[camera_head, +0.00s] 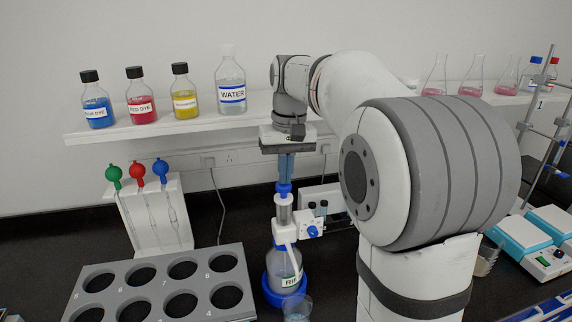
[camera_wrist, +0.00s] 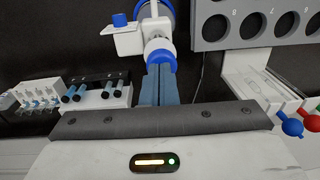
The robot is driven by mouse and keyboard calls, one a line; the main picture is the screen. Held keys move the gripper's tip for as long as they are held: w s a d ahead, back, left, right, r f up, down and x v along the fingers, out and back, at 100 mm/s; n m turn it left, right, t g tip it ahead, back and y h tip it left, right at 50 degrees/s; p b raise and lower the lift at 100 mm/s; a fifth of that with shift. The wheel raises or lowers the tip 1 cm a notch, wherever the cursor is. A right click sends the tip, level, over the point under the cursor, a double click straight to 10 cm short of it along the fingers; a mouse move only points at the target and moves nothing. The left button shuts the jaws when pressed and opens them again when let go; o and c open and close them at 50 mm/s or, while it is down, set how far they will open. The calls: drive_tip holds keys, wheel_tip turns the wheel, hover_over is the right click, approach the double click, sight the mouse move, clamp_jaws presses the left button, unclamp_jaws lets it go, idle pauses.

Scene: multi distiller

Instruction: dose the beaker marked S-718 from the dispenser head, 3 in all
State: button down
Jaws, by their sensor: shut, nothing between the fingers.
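The bottle-top dispenser stands at centre in the head view, with a white and blue dispenser head (camera_head: 283,212) on a clear bottle (camera_head: 288,264) in a blue base ring. The bottle's label is partly hidden. A clear beaker (camera_head: 297,309) stands in front of it, cut by the lower picture edge; no S-718 mark is readable. My gripper (camera_head: 285,181) points down, shut and empty, its blue fingertips right over the head's blue top. In the wrist view my fingertips (camera_wrist: 159,68) meet the blue cap (camera_wrist: 161,57); I cannot tell whether they press it.
A grey rack with numbered round holes (camera_head: 205,284) lies at left, its visible holes empty. Behind it is a white pipette stand (camera_head: 150,225). Dye bottles and a water bottle (camera_head: 231,85) stand on the shelf (camera_head: 190,128). A vial rack (camera_wrist: 113,97) is beside the dispenser.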

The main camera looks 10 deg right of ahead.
drive_tip(key=shift+s+f, duration=0.1)
drive_tip(key=shift+f, duration=0.3)
wheel_tip(320, 180, up, 14)
drive_tip(key=r+p, duration=0.1)
drive_tip(key=p, duration=0.3)
drive_tip(key=s+f+t, duration=0.3)
drive_tip(key=s+f, duration=1.9)
drive_tip(key=shift+h+b, duration=0.3)
drive_tip(key=shift+b, duration=0.15)
